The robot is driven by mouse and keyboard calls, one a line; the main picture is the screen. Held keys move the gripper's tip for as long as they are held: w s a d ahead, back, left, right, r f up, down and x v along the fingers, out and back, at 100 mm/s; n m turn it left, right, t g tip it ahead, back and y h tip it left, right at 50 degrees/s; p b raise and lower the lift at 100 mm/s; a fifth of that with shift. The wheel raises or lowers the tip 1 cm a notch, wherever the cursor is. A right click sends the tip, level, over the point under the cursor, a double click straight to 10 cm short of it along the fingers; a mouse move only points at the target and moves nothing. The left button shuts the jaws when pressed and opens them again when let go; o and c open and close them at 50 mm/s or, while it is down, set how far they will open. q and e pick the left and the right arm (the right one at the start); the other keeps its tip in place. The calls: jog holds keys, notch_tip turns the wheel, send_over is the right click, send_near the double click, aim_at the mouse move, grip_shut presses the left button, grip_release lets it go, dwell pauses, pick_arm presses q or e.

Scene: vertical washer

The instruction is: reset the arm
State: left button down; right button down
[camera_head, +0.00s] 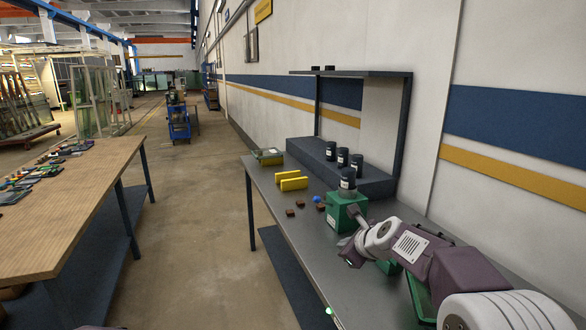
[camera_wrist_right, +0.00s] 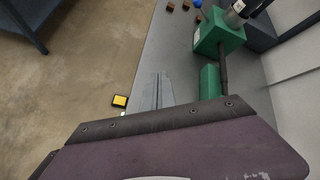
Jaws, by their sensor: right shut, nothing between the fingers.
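My right arm comes in from the lower right in the camera_head view. Its right gripper (camera_head: 350,256) hangs above the grey table (camera_head: 305,262), in front of a green machine (camera_head: 343,216). In the camera_wrist_right view the gripper's fingers (camera_wrist_right: 159,88) are together with nothing between them. The green machine (camera_wrist_right: 216,36) stands beyond and to the right of them, apart from them. A dark cylinder (camera_head: 348,180) with a pale label stands on the machine. My left gripper does not show.
Several black cylinders (camera_head: 357,164) stand on a dark raised block. Yellow blocks (camera_head: 293,184), brown pieces (camera_head: 290,212) and a blue ball (camera_head: 317,199) lie on the table. A green tray (camera_head: 420,300) is partly hidden by my arm. A wooden table (camera_head: 80,205) stands left across a clear aisle.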

jog(key=s+d+f+n+g+h, duration=0.1)
jog(key=s+f+n+g, duration=0.2)
jog(key=s+f+n, duration=0.2)
jog(key=s+d+f+n+g+p, duration=0.1)
jog(key=s+f+n+g, duration=0.2)
jog(key=s+n, duration=0.9)
jog(key=s+d+f+n+g+h+p, duration=0.1)
jog(key=s+f+n+g, duration=0.1)
jog(key=s+f+n, duration=0.6)
jog(key=s+f, duration=0.1)
jog(key=s, duration=0.5)
jog(key=shift+s+d+n+g+h, duration=0.2)
jog(key=shift+d+n+g+h, duration=0.1)
jog(key=shift+d+g, duration=0.1)
jog(key=shift+f, duration=0.1)
